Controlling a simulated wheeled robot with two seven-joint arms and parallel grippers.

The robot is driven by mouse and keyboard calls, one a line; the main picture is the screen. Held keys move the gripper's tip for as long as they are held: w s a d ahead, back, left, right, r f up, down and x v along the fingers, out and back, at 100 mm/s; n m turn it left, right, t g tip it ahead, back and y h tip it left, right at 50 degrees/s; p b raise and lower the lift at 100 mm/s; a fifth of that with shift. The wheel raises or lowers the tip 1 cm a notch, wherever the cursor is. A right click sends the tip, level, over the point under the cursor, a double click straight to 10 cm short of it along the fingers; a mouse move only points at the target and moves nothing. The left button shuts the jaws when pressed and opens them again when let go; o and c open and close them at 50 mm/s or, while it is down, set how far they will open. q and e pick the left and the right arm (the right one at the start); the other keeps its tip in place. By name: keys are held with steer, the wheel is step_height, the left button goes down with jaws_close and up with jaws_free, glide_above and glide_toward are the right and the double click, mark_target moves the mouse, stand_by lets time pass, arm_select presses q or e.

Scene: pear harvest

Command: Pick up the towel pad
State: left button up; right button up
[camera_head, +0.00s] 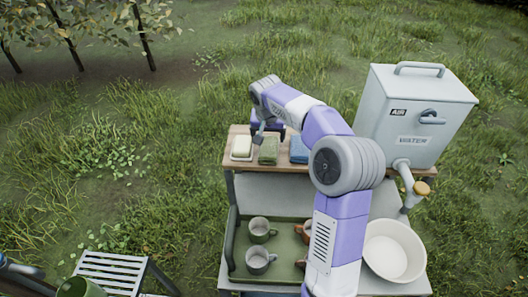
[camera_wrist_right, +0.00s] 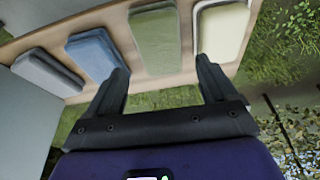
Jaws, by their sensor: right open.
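Folded towel pads lie in a row on a wooden shelf (camera_head: 240,168). In the head view I see a cream pad (camera_head: 242,147), a green pad (camera_head: 268,151) and a blue pad (camera_head: 299,150). The right wrist view shows the cream pad (camera_wrist_right: 222,30), green pad (camera_wrist_right: 157,38), blue pad (camera_wrist_right: 95,53) and a grey pad (camera_wrist_right: 48,71), which my right arm hides in the head view. My right gripper (camera_head: 262,132) is open and empty near the green pad. In the wrist view its fingers (camera_wrist_right: 162,78) are spread on either side of the green pad's near end.
A grey water tank (camera_head: 415,110) with a tap stands right of the pads. Below are a green tray (camera_head: 290,227) with mugs (camera_head: 260,229) and a white basin (camera_head: 394,250). A slatted white stand (camera_head: 110,272) is at lower left. Grass surrounds the station.

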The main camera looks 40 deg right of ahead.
mark_target(269, 146)
steer(key=shift+w+f, duration=0.35)
steer(key=shift+f, duration=0.2)
steer(key=shift+s+d+f, duration=0.15)
steer(key=shift+d+f, duration=0.05)
steer(key=shift+f, duration=0.25)
steer(key=shift+s+d+f, duration=0.1)
steer(key=shift+d+f, duration=0.05)
steer(key=shift+f, duration=0.25)
steer(key=x, duration=0.4)
steer(key=shift+w+d+f, duration=0.15)
steer(key=shift+w+f, duration=0.2)
steer(key=shift+c, duration=0.3)
steer(key=c, duration=0.7)
